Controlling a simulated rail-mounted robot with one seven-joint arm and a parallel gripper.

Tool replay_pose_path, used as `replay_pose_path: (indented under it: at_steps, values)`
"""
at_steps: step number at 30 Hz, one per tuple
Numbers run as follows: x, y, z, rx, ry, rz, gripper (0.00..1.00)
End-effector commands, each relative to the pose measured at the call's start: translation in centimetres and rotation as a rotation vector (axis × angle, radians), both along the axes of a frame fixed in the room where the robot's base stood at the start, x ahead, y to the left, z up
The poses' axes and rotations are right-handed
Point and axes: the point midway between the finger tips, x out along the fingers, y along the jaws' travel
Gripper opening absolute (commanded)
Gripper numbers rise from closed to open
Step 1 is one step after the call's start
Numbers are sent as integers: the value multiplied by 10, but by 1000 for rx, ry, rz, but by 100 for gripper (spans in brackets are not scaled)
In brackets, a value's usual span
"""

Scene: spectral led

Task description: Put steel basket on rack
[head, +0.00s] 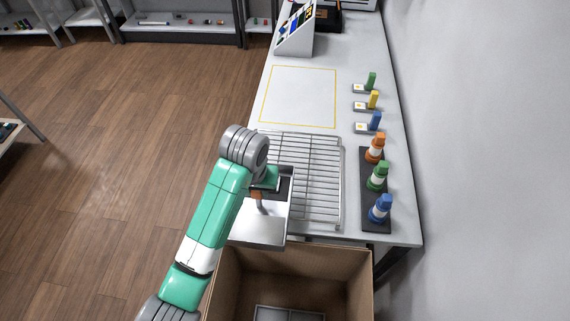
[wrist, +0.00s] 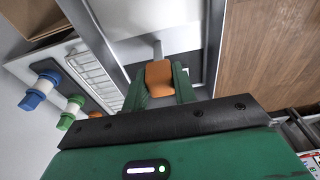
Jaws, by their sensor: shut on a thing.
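The steel basket (head: 262,232) is a shiny open metal tray with an orange-gripped handle (wrist: 159,78). My gripper (wrist: 160,84) is shut on that orange grip, with a green finger on each side of it. In the head view my gripper (head: 262,190) is partly hidden by my wrist. The basket overlaps the lower left part of the wire rack (head: 320,180) in the picture and extends past the table's left edge. I cannot tell whether it touches the rack. The rack lies flat on the table and also shows in the wrist view (wrist: 95,75).
An open cardboard box (head: 362,275) stands at the table's near end, with a grey item inside. A dark strip (head: 372,219) with orange, green and blue knobs lies right of the rack. A yellow-outlined area (head: 300,97) beyond the rack is clear.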

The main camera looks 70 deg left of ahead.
Motion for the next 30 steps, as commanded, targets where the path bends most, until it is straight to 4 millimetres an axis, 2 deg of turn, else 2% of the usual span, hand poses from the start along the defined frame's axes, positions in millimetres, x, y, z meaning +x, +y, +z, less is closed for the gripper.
replay_pose_path:
  at_steps: [12, 15, 26, 30]
  values:
    - [63, 84, -11, 4, 3, -1, 0]
    - [74, 99, -12, 3, 1, -1, 0]
    - [84, 113, -12, 2, 0, 0, 0]
    - [84, 113, -34, 0, 1, 0, 0]
